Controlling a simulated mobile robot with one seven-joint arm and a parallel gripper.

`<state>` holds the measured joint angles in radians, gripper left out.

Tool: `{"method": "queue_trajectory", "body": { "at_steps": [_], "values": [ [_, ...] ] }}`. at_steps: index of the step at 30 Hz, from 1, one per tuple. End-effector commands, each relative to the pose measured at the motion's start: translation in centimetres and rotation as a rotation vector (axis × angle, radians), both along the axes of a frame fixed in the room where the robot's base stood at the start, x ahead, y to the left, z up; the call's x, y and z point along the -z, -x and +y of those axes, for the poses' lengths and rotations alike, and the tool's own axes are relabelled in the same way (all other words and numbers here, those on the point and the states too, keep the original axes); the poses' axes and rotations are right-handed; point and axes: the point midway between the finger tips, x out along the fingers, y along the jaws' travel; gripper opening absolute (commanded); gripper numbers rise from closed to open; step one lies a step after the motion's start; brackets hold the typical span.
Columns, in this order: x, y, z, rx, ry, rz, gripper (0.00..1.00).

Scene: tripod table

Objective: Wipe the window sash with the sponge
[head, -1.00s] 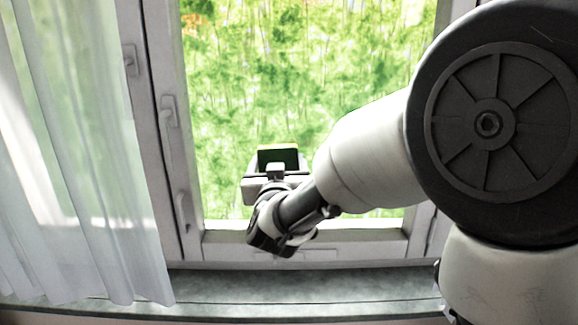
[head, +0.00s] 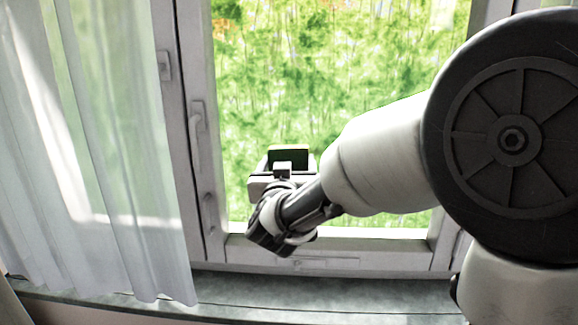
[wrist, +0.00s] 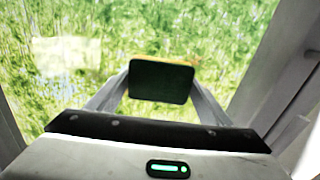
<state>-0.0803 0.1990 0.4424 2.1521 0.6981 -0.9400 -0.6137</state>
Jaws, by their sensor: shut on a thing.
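The sponge (wrist: 160,82) shows a dark green face with a thin yellow-orange edge on top. My gripper (head: 288,160) is shut on it, with one finger at each side in the wrist view. In the head view the sponge (head: 289,154) is in front of the lower part of the window pane. The window sash (head: 345,244) frames the pane, and its bottom rail runs below my gripper. Whether the sponge touches the glass cannot be told. A pale rectangular patch (wrist: 67,57) shows on the glass at the left in the wrist view.
A sheer white curtain (head: 95,170) hangs at the left. Window handles (head: 196,122) stick out from the frame beside it. A grey sill (head: 330,298) runs below the window. My arm covers the right part of the window.

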Motion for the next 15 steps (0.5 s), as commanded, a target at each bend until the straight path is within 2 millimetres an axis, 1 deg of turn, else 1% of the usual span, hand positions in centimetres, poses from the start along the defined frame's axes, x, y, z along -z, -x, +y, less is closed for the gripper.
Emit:
{"method": "queue_trajectory", "body": {
  "at_steps": [1,3,8,15],
  "values": [
    [-1.1,-0.1,0.0,0.002,0.000,-0.007,0.55],
    [-1.5,-0.1,-0.1,0.002,-0.001,-0.008,0.55],
    [-1.5,-0.2,-0.4,0.003,0.000,-0.010,0.55],
    [-1.3,0.0,-2.4,0.008,0.001,-0.011,0.55]
  ]
}}
